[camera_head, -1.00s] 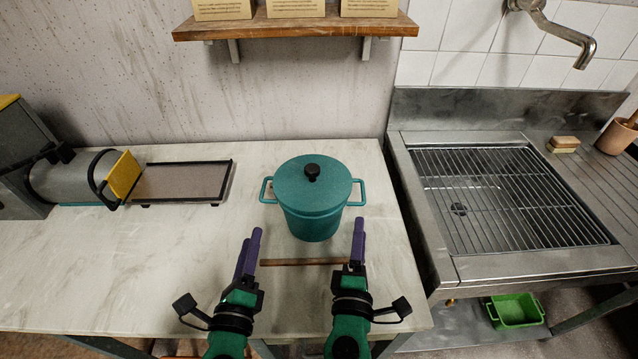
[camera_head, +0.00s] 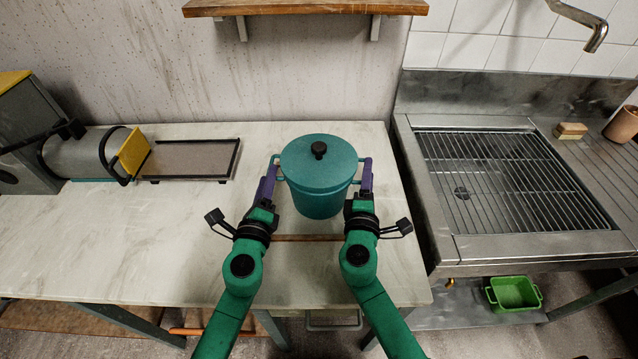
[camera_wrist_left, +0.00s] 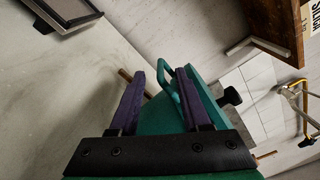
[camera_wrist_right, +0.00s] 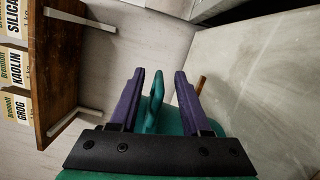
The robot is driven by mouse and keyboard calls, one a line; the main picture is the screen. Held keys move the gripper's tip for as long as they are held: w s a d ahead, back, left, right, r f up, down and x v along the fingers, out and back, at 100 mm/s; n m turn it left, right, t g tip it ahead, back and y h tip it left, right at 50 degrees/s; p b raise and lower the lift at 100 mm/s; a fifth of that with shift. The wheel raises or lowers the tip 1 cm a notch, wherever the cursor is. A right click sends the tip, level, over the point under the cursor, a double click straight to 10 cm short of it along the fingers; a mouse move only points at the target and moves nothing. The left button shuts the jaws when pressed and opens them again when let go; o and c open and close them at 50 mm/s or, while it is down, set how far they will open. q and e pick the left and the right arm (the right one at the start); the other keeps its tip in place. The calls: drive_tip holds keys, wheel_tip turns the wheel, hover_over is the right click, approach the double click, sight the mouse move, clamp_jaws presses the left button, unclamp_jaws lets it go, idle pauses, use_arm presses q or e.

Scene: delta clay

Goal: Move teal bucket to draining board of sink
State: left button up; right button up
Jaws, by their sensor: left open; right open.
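The teal bucket (camera_head: 318,190), with a teal lid and black knob, stands upright on the pale worktop. It has a loop handle on each side. My left gripper (camera_head: 267,184) is open at its left handle; in the left wrist view that handle (camera_wrist_left: 168,78) shows between the two purple fingers. My right gripper (camera_head: 364,178) is open at its right handle; in the right wrist view that handle (camera_wrist_right: 154,100) shows between the fingers. Contact is not clear in either view. The sink (camera_head: 510,185) is at the right, with its ribbed draining board (camera_head: 607,165) at the far right.
A sponge or brush block (camera_head: 570,131) and a terracotta pot (camera_head: 622,124) sit at the draining board. A wall shelf (camera_head: 305,8) hangs above the worktop (camera_head: 130,240). A machine (camera_head: 90,155) with a tray (camera_head: 190,160) stands at left. A tap (camera_head: 585,25) overhangs the sink.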

use_arm(q)
drive_tip(key=w, duration=0.3)
drive_tip(key=shift+w+d, duration=0.25)
use_arm(e)
drive_tip(key=x, duration=0.3)
drive_tip(key=shift+w, duration=0.25)
use_arm(q)
drive_tip(key=shift+s, duration=0.1)
use_arm(e)
drive_tip(key=shift+s+r, duration=0.1)
use_arm(q)
clamp_jaws()
use_arm(e)
clamp_jaws()
drive_tip(key=shift+d, duration=0.1)
